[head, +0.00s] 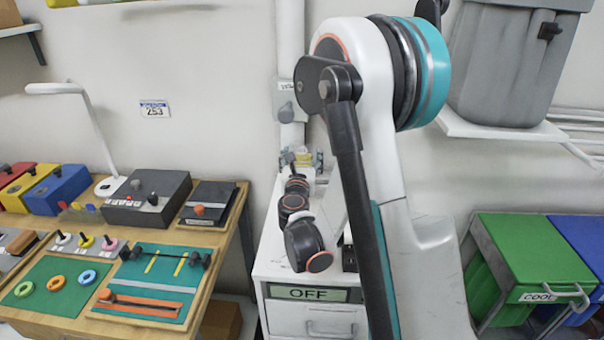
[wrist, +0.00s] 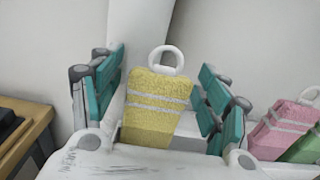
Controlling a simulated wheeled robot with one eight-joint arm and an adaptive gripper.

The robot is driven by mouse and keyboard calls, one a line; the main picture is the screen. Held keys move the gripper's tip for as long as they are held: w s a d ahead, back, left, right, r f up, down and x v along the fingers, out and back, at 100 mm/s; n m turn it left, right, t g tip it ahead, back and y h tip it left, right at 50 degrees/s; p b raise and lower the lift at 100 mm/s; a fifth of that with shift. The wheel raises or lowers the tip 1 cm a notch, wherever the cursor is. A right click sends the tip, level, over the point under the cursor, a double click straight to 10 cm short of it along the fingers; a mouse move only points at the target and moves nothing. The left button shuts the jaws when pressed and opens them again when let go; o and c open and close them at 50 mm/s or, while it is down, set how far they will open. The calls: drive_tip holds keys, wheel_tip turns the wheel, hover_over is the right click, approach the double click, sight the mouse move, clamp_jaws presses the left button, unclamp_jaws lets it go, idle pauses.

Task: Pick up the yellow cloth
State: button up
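The yellow cloth (wrist: 158,98) has pale stripes and a white ring at its top. In the wrist view it is upright between the two teal-padded fingers of my gripper (wrist: 168,98). The fingers are spread wide, one on each side of it, and I see no clear contact. The cloth's lower end is partly hidden by the gripper's body. In the head view, my arm covers much of the middle, and the far end of it is too small to read well.
A pink cloth (wrist: 280,130) and part of a green cloth (wrist: 303,148) are right of the yellow one. In the head view, a white cabinet (head: 310,319) labelled OFF stands mid-picture, a wooden table (head: 236,222) with boards is left, and green (head: 530,250) and blue bins are right.

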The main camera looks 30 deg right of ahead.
drive_tip(key=c, duration=0.6)
drive_tip(key=shift+r, duration=0.1)
drive_tip(key=shift+c, duration=0.2)
